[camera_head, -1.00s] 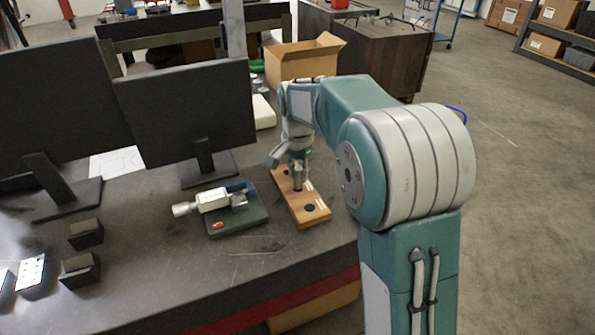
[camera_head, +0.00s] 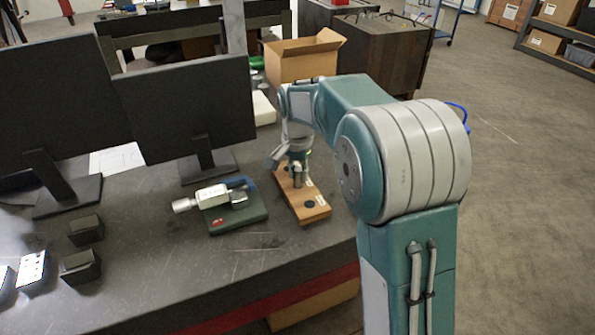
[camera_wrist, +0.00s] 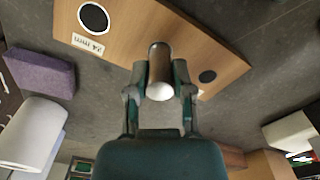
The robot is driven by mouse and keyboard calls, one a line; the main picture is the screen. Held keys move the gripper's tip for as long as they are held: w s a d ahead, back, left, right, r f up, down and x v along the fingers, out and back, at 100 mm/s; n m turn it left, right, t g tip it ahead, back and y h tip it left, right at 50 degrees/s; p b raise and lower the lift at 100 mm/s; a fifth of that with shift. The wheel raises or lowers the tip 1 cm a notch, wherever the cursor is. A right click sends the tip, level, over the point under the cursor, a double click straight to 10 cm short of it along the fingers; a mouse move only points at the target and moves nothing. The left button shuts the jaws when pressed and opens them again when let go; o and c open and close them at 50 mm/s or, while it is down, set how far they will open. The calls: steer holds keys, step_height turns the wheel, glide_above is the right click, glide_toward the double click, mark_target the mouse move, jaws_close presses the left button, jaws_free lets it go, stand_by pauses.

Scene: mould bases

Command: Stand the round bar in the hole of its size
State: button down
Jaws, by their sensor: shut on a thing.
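A wooden block (camera_head: 318,213) with round dark holes lies on the dark bench. My gripper (camera_wrist: 160,88) is shut on the round bar (camera_wrist: 159,58), a brownish cylinder with a pale near end. In the head view my gripper (camera_head: 298,178) is over the middle of the block. In the wrist view the wooden block (camera_wrist: 150,32) shows a large hole (camera_wrist: 93,17) beside a label reading 24 mm, and a smaller hole (camera_wrist: 207,76) to the right of the bar. The bar's far end is hidden, so I cannot tell whether it is in a hole.
A green plate with a metal device (camera_head: 213,197) stands left of the block. Two monitors (camera_head: 190,108) stand behind it. An open cardboard box (camera_head: 302,62) is at the back. Small dark blocks (camera_head: 85,231) lie at the left. The bench front is clear.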

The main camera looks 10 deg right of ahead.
steer(key=shift+f, duration=0.6)
stand_by(0.4)
steer(key=shift+c, duration=2)
jaws_free()
